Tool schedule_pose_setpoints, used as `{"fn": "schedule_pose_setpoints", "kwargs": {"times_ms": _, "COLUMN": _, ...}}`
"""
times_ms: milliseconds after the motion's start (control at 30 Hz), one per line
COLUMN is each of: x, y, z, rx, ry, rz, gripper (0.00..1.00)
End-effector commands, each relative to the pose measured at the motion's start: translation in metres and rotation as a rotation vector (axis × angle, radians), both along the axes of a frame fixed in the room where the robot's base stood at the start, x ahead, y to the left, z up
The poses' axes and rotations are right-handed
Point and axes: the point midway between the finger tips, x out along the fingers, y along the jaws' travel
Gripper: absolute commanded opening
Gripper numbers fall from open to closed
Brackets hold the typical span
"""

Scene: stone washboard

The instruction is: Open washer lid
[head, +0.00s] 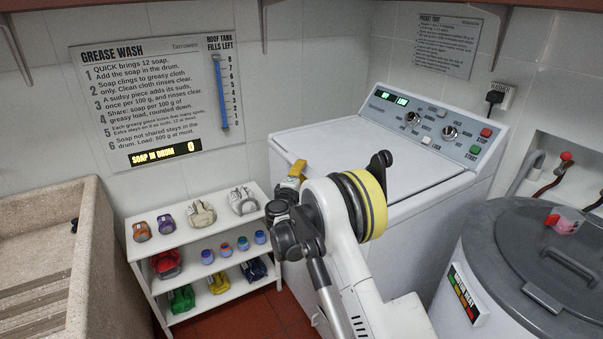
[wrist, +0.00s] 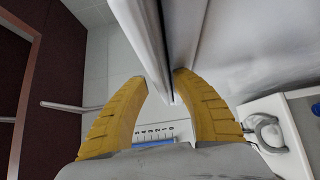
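The washer (head: 425,215) is a white top-loader with a sloped control panel at its back. Its white lid (head: 345,150) lies flat and looks closed in the head view. My gripper (head: 298,168) is at the lid's left front edge; my arm hides part of the washer's front. In the wrist view, my yellow fingers (wrist: 160,80) are apart, with a pale washer edge (wrist: 150,45) running up between and beyond the tips. A thin dark seam shows beside that edge. I cannot tell whether either finger touches it.
A white shelf (head: 205,245) with bottles and cloth bundles stands left of the washer. A stone sink (head: 100,250) is at far left. A grey-lidded round tub (head: 490,270) stands close on the right. The wall behind carries signs.

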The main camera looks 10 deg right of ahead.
Motion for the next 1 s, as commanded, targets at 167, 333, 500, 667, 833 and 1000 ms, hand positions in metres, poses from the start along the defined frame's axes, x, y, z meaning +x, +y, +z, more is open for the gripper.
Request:
{"fn": "schedule_pose_setpoints", "kwargs": {"times_ms": 167, "x": 0.0, "y": 0.0, "z": 0.0, "rx": 0.0, "ry": 0.0, "rz": 0.0, "gripper": 0.04}}
{"fn": "schedule_pose_setpoints", "kwargs": {"times_ms": 333, "x": 0.0, "y": 0.0, "z": 0.0, "rx": 0.0, "ry": 0.0, "rz": 0.0, "gripper": 0.0}}
{"fn": "schedule_pose_setpoints", "kwargs": {"times_ms": 500, "x": 0.0, "y": 0.0, "z": 0.001, "rx": 0.001, "ry": 0.0, "rz": 0.0, "gripper": 0.0}}
{"fn": "schedule_pose_setpoints", "kwargs": {"times_ms": 667, "x": 0.0, "y": 0.0, "z": 0.014, "rx": 0.019, "ry": 0.006, "rz": 0.0, "gripper": 0.0}}
{"fn": "schedule_pose_setpoints", "kwargs": {"times_ms": 833, "x": 0.0, "y": -0.002, "z": 0.053, "rx": 0.079, "ry": 0.026, "rz": 0.0, "gripper": 0.0}}
{"fn": "schedule_pose_setpoints", "kwargs": {"times_ms": 1000, "x": 0.003, "y": -0.011, "z": 0.117, "rx": 0.188, "ry": 0.06, "rz": -0.001, "gripper": 0.0}}
